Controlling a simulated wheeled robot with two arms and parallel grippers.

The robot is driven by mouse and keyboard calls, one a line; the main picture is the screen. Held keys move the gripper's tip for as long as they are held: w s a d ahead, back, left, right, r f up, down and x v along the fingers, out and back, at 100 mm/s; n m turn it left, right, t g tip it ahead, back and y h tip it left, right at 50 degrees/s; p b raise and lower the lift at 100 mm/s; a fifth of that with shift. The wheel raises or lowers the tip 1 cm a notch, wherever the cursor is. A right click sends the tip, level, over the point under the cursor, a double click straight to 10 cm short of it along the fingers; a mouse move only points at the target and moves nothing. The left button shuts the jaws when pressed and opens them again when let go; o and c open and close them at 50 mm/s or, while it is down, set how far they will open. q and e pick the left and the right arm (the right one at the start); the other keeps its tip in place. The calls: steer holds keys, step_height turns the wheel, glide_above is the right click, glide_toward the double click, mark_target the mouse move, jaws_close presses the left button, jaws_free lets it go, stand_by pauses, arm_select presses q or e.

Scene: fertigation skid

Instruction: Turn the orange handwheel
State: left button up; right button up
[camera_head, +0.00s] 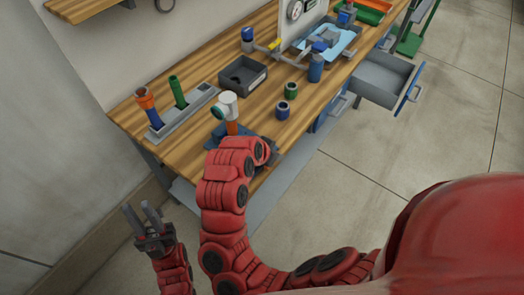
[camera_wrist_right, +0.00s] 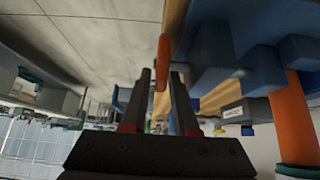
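The orange handwheel (camera_wrist_right: 162,62) shows edge-on in the right wrist view, on the side of a blue valve body (camera_wrist_right: 212,58). My right gripper (camera_wrist_right: 161,75) has its two fingers apart, one on each side of the wheel's near rim, with a narrow gap seeming to show. In the head view my right arm hides the wheel and the right gripper. An orange upright pipe (camera_head: 232,128) with a pale elbow on top stands just beyond, on a blue base (camera_head: 215,139). My left gripper (camera_head: 140,211) is open and empty, off the bench's near left end.
The wooden bench (camera_head: 318,103) holds a grey rack (camera_head: 188,113) with bottles, a dark bin (camera_head: 243,74), and small green and blue cups. A blue-piped assembly (camera_head: 316,66) stands farther back. An open drawer (camera_head: 381,77) juts out at right. The floor there is clear.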

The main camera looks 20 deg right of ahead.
steer(key=v, duration=1.6)
steer(key=shift+b, duration=0.3)
steer(key=shift+f, duration=0.15)
